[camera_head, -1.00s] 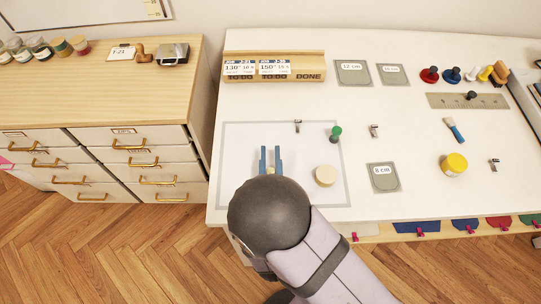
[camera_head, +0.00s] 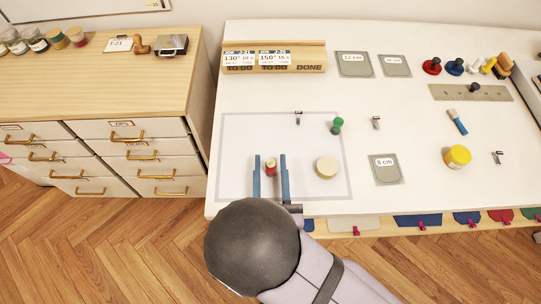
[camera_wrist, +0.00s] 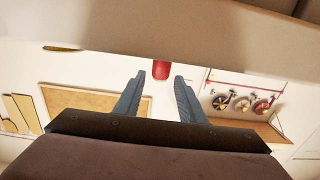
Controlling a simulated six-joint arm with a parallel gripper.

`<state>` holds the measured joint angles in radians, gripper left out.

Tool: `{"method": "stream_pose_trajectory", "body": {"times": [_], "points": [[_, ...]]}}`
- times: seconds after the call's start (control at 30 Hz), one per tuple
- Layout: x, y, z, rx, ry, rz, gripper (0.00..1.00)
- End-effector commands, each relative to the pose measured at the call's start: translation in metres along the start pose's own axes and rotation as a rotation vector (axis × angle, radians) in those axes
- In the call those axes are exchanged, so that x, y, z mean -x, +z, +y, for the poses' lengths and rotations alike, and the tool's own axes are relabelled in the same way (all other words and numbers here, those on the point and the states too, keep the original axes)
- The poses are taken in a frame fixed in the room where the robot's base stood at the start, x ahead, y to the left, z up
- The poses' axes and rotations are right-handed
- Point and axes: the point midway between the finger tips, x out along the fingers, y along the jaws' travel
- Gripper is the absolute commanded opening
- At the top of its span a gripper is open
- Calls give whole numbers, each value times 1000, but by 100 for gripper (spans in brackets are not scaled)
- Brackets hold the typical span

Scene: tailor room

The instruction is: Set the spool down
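A small spool (camera_head: 271,168) with red thread and a pale top stands upright inside the grey outlined area on the white table, in the head view. My gripper (camera_head: 270,157) is open, with one blue finger on each side of the spool and a gap on both sides. In the wrist view, the red of the spool (camera_wrist: 161,70) shows beyond and between the open fingertips (camera_wrist: 160,77). Its upper part there is hidden by a pale surface.
A round pale disc (camera_head: 326,167) lies right of my gripper. A green-handled piece (camera_head: 337,125) and a small metal part (camera_head: 298,117) are behind. An 8 cm plate (camera_head: 386,169) lies further right. The outlined area's left part is clear.

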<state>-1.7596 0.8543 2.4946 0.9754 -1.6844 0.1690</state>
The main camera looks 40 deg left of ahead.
Motion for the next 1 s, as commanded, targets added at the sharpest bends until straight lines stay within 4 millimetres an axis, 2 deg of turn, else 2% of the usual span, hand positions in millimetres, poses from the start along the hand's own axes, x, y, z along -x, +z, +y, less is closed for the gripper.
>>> {"method": "stream_pose_trajectory", "body": {"times": [0.03,0.4,0.6,0.73,0.8,1.0], "points": [[-2,-12,0,-10,4,7,37],[-2,-58,1,-4,4,3,37],[-2,-66,1,-4,4,3,37],[-2,-67,1,-4,4,3,37],[-2,-67,1,-4,4,3,41],[-2,-67,1,-4,4,4,41]]}}
